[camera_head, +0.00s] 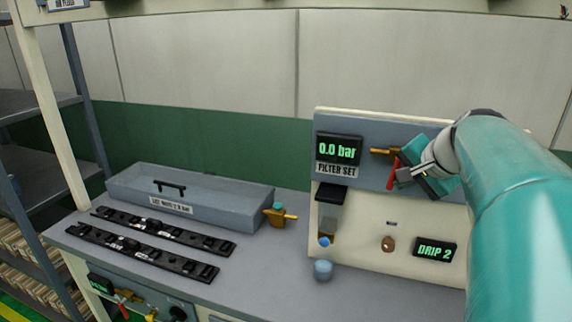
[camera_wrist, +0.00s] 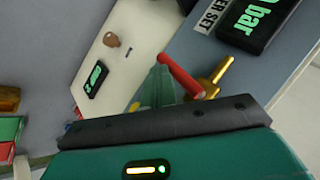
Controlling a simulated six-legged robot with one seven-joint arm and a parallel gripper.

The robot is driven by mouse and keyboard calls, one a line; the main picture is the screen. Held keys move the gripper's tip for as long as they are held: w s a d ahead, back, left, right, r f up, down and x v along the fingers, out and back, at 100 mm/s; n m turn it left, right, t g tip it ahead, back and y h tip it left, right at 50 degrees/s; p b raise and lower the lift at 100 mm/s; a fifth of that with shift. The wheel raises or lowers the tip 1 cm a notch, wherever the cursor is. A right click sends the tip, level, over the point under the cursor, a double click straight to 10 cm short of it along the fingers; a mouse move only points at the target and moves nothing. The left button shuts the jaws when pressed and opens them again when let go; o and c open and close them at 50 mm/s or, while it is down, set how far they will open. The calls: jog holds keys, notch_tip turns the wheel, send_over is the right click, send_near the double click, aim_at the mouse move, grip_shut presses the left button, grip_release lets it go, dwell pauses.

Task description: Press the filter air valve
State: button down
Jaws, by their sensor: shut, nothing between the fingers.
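The filter air valve is a brass fitting (camera_head: 380,151) with a red lever (camera_head: 391,174) on the blue-grey upper panel, right of the display reading 0.0 bar (camera_head: 338,149) above the label FILTER SET. In the wrist view the red lever (camera_wrist: 181,76) slants just right of my fingertips, and the brass stem (camera_wrist: 216,78) lies further right. My gripper (camera_head: 403,174) is shut and empty, right at the lever; it also shows in the wrist view (camera_wrist: 158,74). I cannot tell whether the fingers touch the lever. My gripper partly hides the valve in the head view.
Below are a brown knob (camera_head: 388,244), a DRIP 2 display (camera_head: 435,250) and a clear bowl with a blue cup (camera_head: 323,270). A grey lidded tray (camera_head: 225,207), a brass valve (camera_head: 277,214) and black clip strips (camera_head: 140,252) lie left on the bench.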

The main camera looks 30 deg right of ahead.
jog(key=w+m+t+y, duration=0.1)
jog(key=t, duration=0.2)
jog(key=a+m+t+y, duration=0.1)
jog(key=m+t+y, duration=0.1)
jog(key=t, duration=0.1)
jog(key=w+a+m+t+y, duration=0.1)
jog(key=m+t, duration=0.1)
jog(key=t, duration=0.1)
jog(key=shift+w+a+r+t, duration=0.1)
jog(key=shift+w+a+t, duration=0.05)
jog(key=shift+w+t, duration=0.2)
jog(key=s+f, duration=0.3)
jog(key=s, duration=0.9)
dwell(0.6)
